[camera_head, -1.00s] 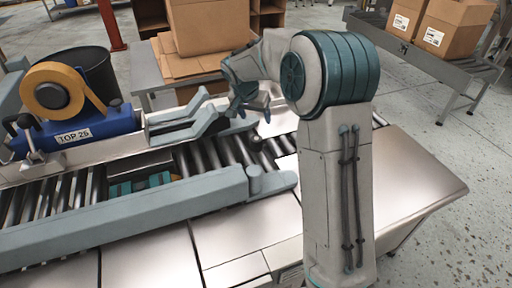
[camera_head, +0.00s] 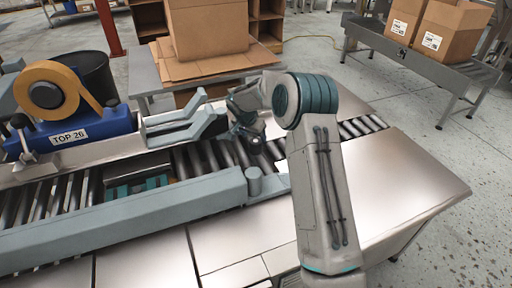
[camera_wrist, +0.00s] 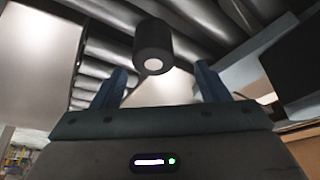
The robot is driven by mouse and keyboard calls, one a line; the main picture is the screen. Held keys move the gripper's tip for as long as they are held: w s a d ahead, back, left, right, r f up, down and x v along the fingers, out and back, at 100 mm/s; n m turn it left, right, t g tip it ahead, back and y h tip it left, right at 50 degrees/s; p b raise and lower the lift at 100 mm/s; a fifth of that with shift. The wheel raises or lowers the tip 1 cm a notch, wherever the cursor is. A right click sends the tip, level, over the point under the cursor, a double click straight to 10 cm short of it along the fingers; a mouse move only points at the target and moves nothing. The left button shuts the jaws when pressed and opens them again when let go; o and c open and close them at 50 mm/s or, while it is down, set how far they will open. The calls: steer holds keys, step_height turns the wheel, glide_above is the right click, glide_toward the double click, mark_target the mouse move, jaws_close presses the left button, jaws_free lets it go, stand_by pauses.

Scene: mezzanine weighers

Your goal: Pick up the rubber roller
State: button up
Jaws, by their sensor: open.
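The rubber roller (camera_wrist: 153,42) shows in the wrist view as a short black cylinder with a pale round end. In the head view my gripper (camera_head: 246,122) is low over the conveyor rollers. A small dark shape (camera_head: 254,146) beside it looks like the rubber roller, partly hidden by the gripper.
A conveyor of metal rollers (camera_head: 205,158) runs under the gripper, with a grey side rail (camera_head: 150,215) in front. A blue tape machine (camera_head: 80,130) with a tan tape roll stands left. Cardboard (camera_head: 205,35) is behind. The steel top (camera_head: 415,175) at right is clear.

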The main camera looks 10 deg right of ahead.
mark_target(255, 141)
steer(key=x, duration=0.3)
steer(key=s+x, duration=0.1)
steer(key=x, duration=0.1)
steer(key=shift+w+f, duration=0.1)
steer(key=shift+f, duration=0.15)
steer(key=c, duration=1.1)
